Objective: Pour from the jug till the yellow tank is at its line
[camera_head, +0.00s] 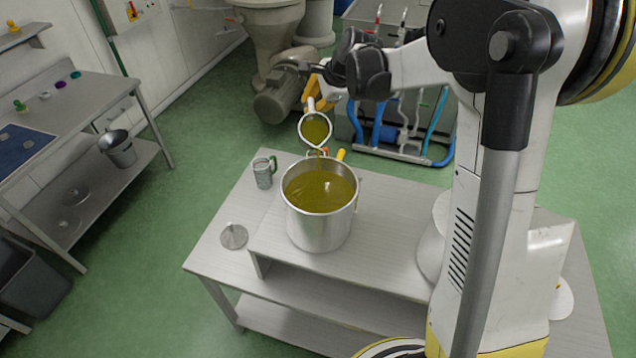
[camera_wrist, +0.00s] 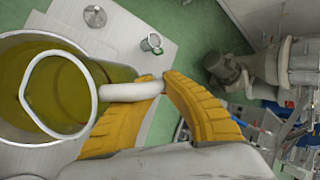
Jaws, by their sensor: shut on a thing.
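My gripper (camera_head: 312,92) is shut on the handle of a white jug (camera_head: 301,128); in the wrist view its yellow fingers (camera_wrist: 160,88) close around the pale handle (camera_wrist: 128,91). The jug holds yellow-green oil and is tilted above a large steel tank (camera_head: 318,232). A thin stream of oil seems to run from the jug's lip into the tank. The tank stands upright and holds a lot of the same oil, its surface below the rim. A yellow part (camera_head: 341,155) shows behind the tank's rim. I cannot make out a level line.
The tank stands on a grey metal table (camera_head: 385,225). A clear mug with a green handle (camera_head: 263,172) and a round metal disc (camera_head: 234,236) are on its left part. A bench (camera_head: 80,100) stands left, machinery (camera_head: 275,100) behind. Green floor lies open between.

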